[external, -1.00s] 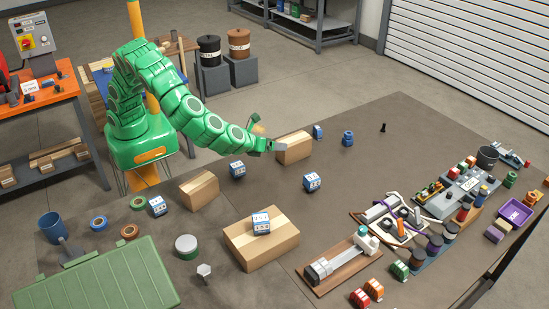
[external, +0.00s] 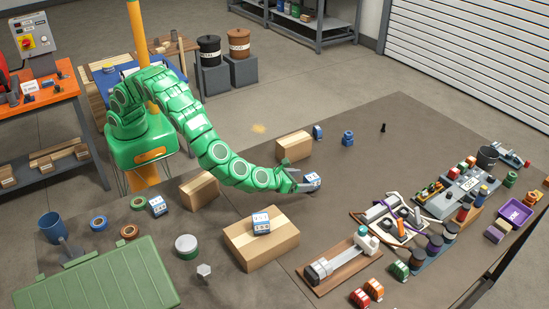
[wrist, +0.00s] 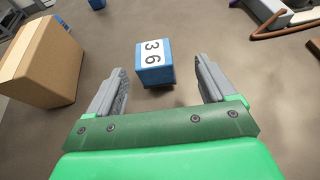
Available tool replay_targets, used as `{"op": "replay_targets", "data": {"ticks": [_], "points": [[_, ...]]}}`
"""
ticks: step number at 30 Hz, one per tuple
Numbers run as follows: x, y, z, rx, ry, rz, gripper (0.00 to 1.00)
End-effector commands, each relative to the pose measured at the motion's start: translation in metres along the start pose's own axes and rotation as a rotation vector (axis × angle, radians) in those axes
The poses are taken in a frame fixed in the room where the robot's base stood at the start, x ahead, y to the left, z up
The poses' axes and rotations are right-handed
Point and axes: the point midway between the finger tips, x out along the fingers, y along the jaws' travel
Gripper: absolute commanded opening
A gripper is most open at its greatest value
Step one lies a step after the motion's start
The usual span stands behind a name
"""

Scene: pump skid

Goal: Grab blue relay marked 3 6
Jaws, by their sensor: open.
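The blue relay marked 3 6 (wrist: 154,63) stands on the table just ahead of my fingers in the wrist view, its white label showing "3" and "6". In the external view this relay (external: 313,180) is at the tip of my arm. My gripper (wrist: 160,82) is open, with one finger on each side of the line toward the relay and nothing between them. In the external view my gripper (external: 302,184) is close beside the relay, at its left. I cannot tell whether a finger touches it.
A cardboard box (wrist: 45,65) stands left of my gripper; it also shows in the external view (external: 294,147). Another box (external: 265,245) carries a blue relay (external: 261,223). Another blue relay (external: 157,205) sits further left.

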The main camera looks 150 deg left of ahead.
Motion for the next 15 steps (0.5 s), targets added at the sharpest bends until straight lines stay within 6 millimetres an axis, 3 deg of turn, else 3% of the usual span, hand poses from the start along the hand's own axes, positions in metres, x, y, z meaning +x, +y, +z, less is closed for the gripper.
{"op": "replay_targets", "data": {"ticks": [8, 15], "points": [[0.019, 0.003, -0.001, -0.001, 0.001, 0.002, 0.84], [0.048, 0.009, 0.0, -0.003, 0.001, 0.003, 0.84]]}}
